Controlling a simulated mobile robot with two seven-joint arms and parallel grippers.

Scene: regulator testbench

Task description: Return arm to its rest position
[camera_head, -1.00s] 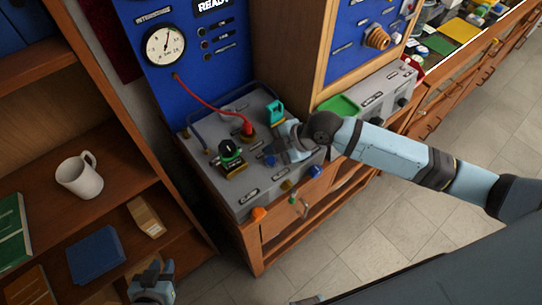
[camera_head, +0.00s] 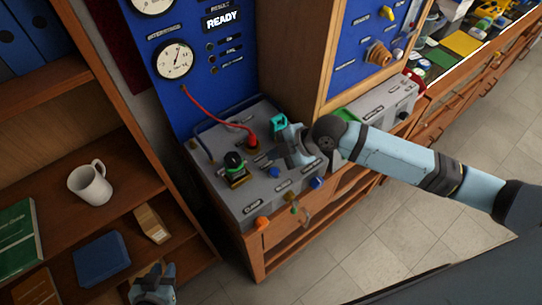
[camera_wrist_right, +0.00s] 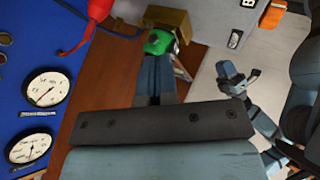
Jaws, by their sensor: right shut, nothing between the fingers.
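My right arm reaches in from the right over the grey regulator bench (camera_head: 232,205). Its gripper (camera_head: 290,158) is over the bench top, between the teal part (camera_head: 279,123) and a blue knob (camera_head: 316,183). In the right wrist view the fingers (camera_wrist_right: 154,78) are shut and empty, with a green-topped knob (camera_wrist_right: 158,42) in line beyond their tips. Whether they touch it cannot be told. My left gripper (camera_head: 153,283) is low in front of the shelf, and also shows in the right wrist view (camera_wrist_right: 238,76); its jaws are unclear.
The wooden cabinet (camera_head: 325,70) stands close behind my right wrist. A shelf (camera_head: 120,215) with a white mug (camera_head: 90,183) is at left. Open floor (camera_head: 430,240) lies at right.

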